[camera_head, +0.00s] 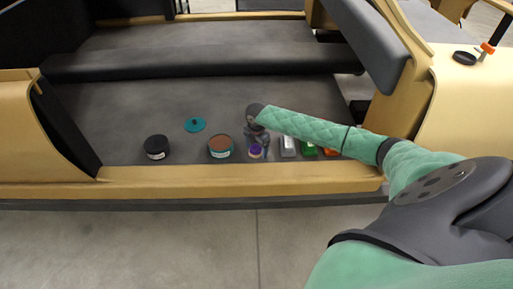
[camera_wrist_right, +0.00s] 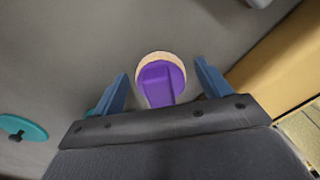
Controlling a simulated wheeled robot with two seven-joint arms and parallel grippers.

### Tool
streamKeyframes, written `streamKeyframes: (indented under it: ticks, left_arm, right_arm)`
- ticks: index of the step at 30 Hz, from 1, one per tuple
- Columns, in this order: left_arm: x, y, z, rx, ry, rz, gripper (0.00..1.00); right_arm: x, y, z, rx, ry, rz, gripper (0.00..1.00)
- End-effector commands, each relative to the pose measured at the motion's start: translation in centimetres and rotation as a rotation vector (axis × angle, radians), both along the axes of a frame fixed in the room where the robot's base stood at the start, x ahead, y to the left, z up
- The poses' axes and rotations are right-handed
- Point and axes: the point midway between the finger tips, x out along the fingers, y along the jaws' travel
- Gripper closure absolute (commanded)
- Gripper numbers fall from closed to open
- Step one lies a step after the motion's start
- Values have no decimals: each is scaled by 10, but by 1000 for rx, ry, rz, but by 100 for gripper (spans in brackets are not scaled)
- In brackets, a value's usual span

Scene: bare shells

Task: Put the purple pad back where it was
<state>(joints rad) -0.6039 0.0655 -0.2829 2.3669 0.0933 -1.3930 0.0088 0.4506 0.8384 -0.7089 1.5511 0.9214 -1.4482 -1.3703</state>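The purple pad (camera_head: 255,151) is on the grey floor of the open shell, near its front sill. In the right wrist view the purple pad (camera_wrist_right: 160,82) has a purple face and a pale tan rim on one side. My right gripper (camera_head: 258,146) reaches down over it from above. In the wrist view the right gripper (camera_wrist_right: 161,74) has its two blue fingers wide apart, one on each side of the pad, with gaps between. The pad's near end is hidden by the gripper body. My left gripper is not in view.
A brown-topped teal tin (camera_head: 220,147) stands just left of the gripper, with a dark tin (camera_head: 157,147) farther left. A teal lid (camera_head: 195,124) lies behind them. Silver (camera_head: 288,146), green (camera_head: 308,148) and orange items (camera_head: 330,152) sit close on the right. The tan sill (camera_head: 230,177) runs in front.

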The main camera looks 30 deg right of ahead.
Motion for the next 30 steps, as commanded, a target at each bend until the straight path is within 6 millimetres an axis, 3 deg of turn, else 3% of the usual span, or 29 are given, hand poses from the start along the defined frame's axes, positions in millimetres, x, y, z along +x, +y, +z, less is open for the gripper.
streamKeyframes:
  ticks: [7, 11, 24, 30]
  left_arm:
    - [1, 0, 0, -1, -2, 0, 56]
    - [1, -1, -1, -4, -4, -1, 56]
    - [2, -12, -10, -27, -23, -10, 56]
    - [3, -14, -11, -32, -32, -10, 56]
  right_arm:
    - [0, 0, 3, 0, -1, 0, 23]
    - [1, -1, 15, -1, -2, 0, 23]
    - [0, 0, 95, -1, -2, 1, 23]
    - [0, 0, 116, 1, -1, 1, 23]
